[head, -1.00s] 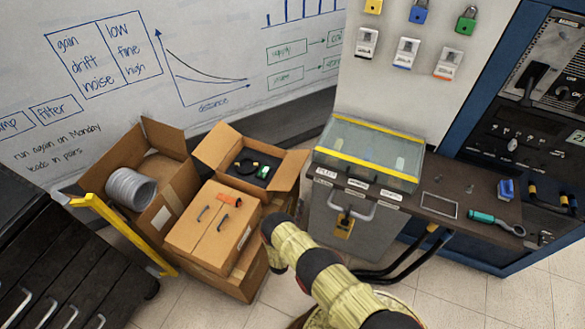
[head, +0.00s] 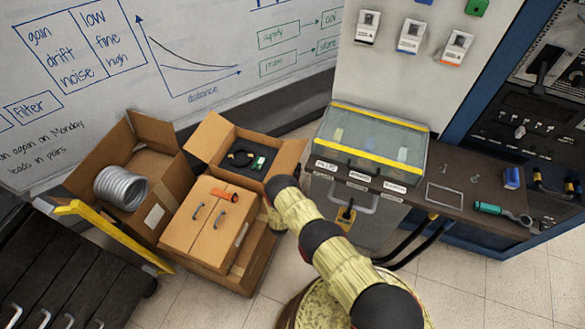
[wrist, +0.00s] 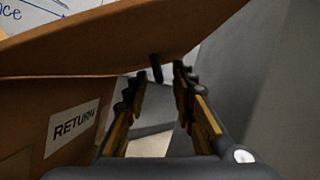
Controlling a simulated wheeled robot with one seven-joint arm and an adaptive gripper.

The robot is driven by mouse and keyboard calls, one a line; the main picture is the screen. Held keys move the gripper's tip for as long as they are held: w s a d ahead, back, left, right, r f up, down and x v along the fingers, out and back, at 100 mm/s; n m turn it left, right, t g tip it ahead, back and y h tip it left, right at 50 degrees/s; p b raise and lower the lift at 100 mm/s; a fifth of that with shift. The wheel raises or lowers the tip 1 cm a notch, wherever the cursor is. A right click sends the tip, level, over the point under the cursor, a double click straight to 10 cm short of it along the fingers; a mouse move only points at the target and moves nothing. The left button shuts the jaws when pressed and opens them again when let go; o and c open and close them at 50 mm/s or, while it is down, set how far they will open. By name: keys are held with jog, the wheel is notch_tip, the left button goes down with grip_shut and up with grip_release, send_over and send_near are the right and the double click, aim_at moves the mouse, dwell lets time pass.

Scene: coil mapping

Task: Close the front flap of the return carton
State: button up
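The return carton (head: 214,170) stands open in the head view, with dark foam, a coiled black cable and a small green item inside. Its flaps are spread outward; the right flap (head: 291,160) leans out beside my arm. In the wrist view a carton wall bears a RETURN label (wrist: 72,128), and a brown flap (wrist: 110,38) slants across above my fingers. My gripper (wrist: 158,82) is open, its fingertips just below the flap's edge. A small dark peg-like shape shows between the tips. In the head view my gripper is mostly hidden by my arm, at the carton's right side.
Left is an open box with a silver duct coil (head: 121,187) and a yellow-handled cart (head: 110,232). A grey cabinet with a clear-lidded case (head: 370,145) stands close right.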

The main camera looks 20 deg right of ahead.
jog(key=shift+w, duration=0.15)
jog(key=shift+c, duration=0.9)
grip_shut()
